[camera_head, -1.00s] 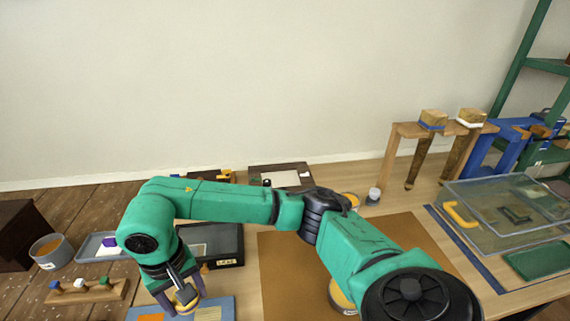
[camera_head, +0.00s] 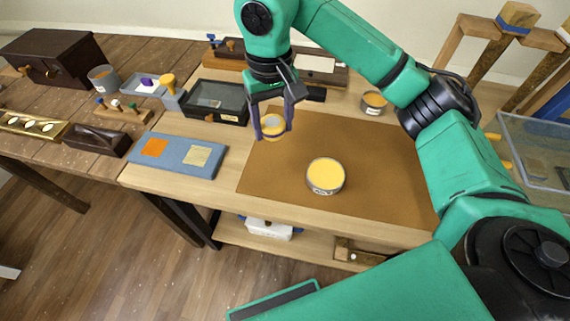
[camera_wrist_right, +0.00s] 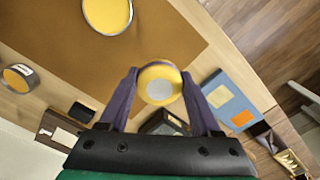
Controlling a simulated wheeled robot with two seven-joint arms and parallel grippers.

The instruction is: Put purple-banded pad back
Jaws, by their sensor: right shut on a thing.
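My right gripper (camera_head: 273,134) is shut on a round yellow pad (camera_head: 273,121) with a pale grey disc on its face. It holds the pad above the left part of the brown mat (camera_head: 380,160). A yellow-filled tin (camera_head: 325,176) stands on the mat to the right of the gripper. A second tin (camera_head: 373,103) stands farther back, near the mat's far edge. My left gripper is out of view.
A blue board (camera_head: 180,165) with an orange and a pale yellow square lies left of the mat. A black tray (camera_head: 216,114), a peg rack (camera_head: 122,114) and a shallow grey tray with a purple item (camera_head: 147,82) stand behind.

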